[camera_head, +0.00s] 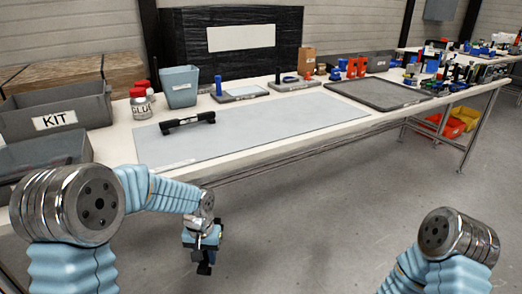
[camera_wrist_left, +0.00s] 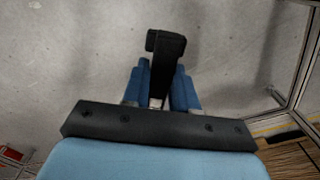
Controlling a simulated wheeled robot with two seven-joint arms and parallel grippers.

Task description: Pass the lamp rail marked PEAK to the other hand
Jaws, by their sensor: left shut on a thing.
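My left gripper (camera_head: 204,243) hangs in front of the table's near edge, below the tabletop, pointing down. It is shut on a dark rail-like part, seen end-on between the blue fingers in the left wrist view (camera_wrist_left: 165,55). No marking on this held part can be read. A black lamp rail (camera_head: 187,122) with raised ends and a small pale label lies on the light grey mat (camera_head: 265,125); its lettering is too small to read. My right arm comes in at the lower right, but its gripper is out of view.
A grey KIT bin (camera_head: 58,118), a glue jar (camera_head: 140,105) and a blue-grey bin (camera_head: 180,87) stand at the table's left. A dark tray (camera_head: 377,94) lies at the right. Several small parts stand along the back. The mat's middle and the floor before the table are clear.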

